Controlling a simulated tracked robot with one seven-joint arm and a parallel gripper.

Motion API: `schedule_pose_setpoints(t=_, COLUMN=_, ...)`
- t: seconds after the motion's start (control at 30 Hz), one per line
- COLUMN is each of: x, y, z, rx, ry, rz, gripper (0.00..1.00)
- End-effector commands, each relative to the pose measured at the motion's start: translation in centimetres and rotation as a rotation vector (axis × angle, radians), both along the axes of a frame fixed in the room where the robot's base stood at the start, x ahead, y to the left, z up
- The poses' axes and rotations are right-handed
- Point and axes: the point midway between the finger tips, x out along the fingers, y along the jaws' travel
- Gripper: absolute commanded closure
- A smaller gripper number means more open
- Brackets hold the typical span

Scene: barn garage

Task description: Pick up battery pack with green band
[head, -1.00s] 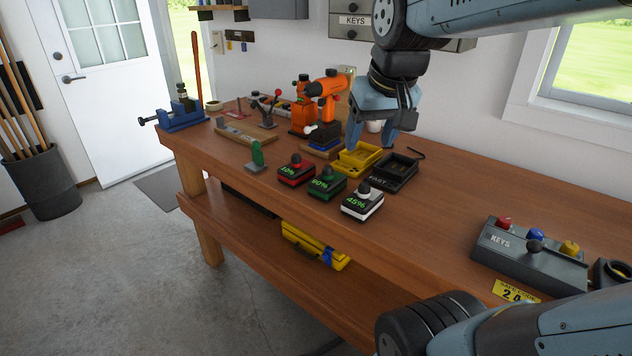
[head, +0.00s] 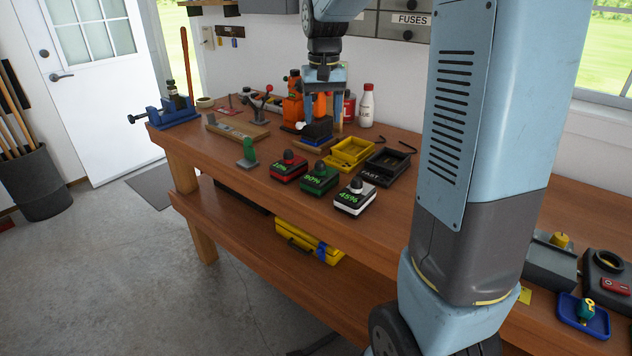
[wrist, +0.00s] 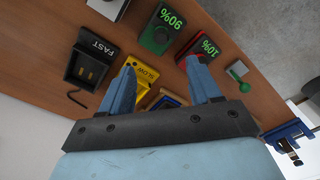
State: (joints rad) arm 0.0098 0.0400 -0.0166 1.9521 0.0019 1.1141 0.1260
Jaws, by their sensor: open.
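The battery pack with the green band (head: 319,180) sits upright on the bench, its display reading 90%; it also shows in the wrist view (wrist: 158,36). The red-banded pack (head: 288,168), reading 10%, is just left of it, and the white-banded pack (head: 354,199), reading 45%, is to its right. My gripper (head: 323,115) is open and empty above the back of the bench, beyond the packs near the orange drill. In the wrist view my two fingers (wrist: 162,68) point toward the packs, with the green pack ahead between and beyond the fingertips.
A yellow tray (head: 340,163) marked SLOW (wrist: 147,72) and a black tray (head: 376,177) marked FAST (wrist: 80,70) lie behind the packs. An orange drill (head: 294,106) stands near my gripper. A green-handled object (head: 246,160) is left of the packs. White and red bottles (head: 366,110) stand behind.

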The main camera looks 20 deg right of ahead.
Motion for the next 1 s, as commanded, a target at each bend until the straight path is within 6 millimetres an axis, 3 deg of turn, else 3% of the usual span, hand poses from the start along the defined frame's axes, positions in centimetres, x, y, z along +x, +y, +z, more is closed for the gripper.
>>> schedule_pose_setpoints(t=0.23, x=2.0, y=0.0, z=-1.4, rx=0.001, ry=0.034, rz=-0.011, gripper=0.37)
schedule_pose_setpoints(t=0.37, x=2.1, y=0.0, z=-2.6, rx=0.0, ry=0.038, rz=-0.012, gripper=0.37)
schedule_pose_setpoints(t=0.7, x=2.0, y=0.0, z=-8.3, rx=0.0, ry=0.039, rz=-0.012, gripper=0.37)
schedule_pose_setpoints(t=1.0, x=1.8, y=0.1, z=-10.3, rx=0.0, ry=0.036, rz=-0.011, gripper=0.37)
